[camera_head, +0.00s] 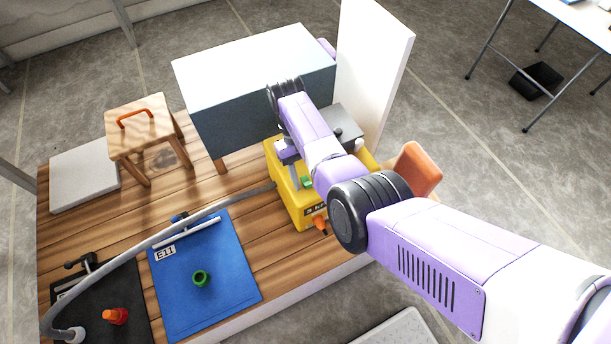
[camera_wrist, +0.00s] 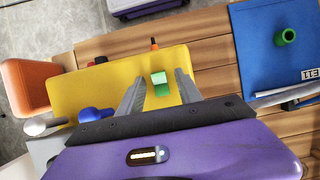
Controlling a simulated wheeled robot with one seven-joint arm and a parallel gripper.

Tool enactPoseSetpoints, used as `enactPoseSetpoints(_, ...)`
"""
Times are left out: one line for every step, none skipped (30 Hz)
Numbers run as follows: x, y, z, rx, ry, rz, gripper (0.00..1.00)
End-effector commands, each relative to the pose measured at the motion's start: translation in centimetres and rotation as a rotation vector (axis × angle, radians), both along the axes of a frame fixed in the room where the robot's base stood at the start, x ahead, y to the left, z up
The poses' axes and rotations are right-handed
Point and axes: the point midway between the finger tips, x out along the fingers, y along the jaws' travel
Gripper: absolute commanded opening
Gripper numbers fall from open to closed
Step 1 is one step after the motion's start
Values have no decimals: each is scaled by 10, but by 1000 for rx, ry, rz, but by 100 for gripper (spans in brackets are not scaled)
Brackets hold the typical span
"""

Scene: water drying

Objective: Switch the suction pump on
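The suction pump looks to be the yellow box (camera_head: 311,212) on the wooden deck, partly hidden under my arm; its yellow top (camera_wrist: 85,92) fills the middle of the wrist view. A small green switch (camera_head: 307,182) sits on that top and also shows in the wrist view (camera_wrist: 161,84). My gripper (camera_wrist: 160,78) is over the pump, its two grey fingers apart, with the green switch showing between them. Nothing is held. I cannot tell whether a finger touches the switch or which way the switch is set.
A grey hose (camera_head: 150,243) runs from the pump to a black mat (camera_head: 126,325). A blue mat (camera_head: 220,285) holds a green ring-like piece (camera_head: 201,278). A grey-white cabinet (camera_head: 255,60), white panel (camera_head: 370,70) and orange block (camera_head: 417,168) stand close around. A wooden stool (camera_head: 150,130) is left.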

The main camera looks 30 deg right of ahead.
Motion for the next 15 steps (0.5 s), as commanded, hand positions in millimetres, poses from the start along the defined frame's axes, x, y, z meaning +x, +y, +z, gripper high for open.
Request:
enactPoseSetpoints(0,0,0,0,0,0,42)
enactPoseSetpoints(0,0,0,0,0,0,42)
enactPoseSetpoints(0,0,1,0,0,0,42)
enactPoseSetpoints(1,0,1,0,0,-1,42)
enactPoseSetpoints(1,0,2,0,0,-1,42)
enactPoseSetpoints(2,0,5,0,-1,-1,42)
enactPoseSetpoints(3,0,7,0,-1,-1,42)
enactPoseSetpoints(5,0,11,0,-2,-1,42)
enactPoseSetpoints(8,0,16,0,-3,-1,42)
enactPoseSetpoints(10,0,20,0,-4,-1,42)
enactPoseSetpoints(12,0,25,0,-4,-1,42)
enactPoseSetpoints(14,0,31,0,-4,-1,42)
enactPoseSetpoints(16,0,36,0,-4,-1,42)
enactPoseSetpoints(18,0,40,0,-3,-1,42)
enactPoseSetpoints(21,0,46,0,-3,0,42)
